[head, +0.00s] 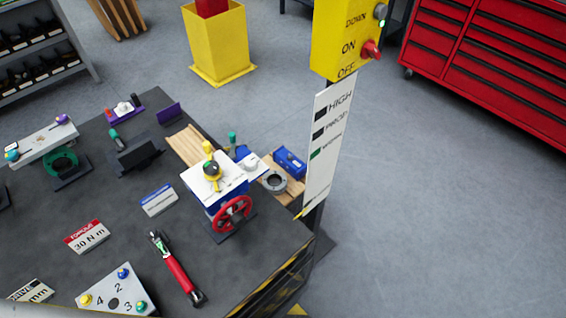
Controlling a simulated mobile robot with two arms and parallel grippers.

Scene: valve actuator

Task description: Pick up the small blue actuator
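Neither of my grippers is in view, and nothing is touching the small blue unit.
The dark table (135,215) also holds a red-handled wrench (179,272), a white numbered plate (112,290), a torque label (86,236) and several small fixtures at the left.

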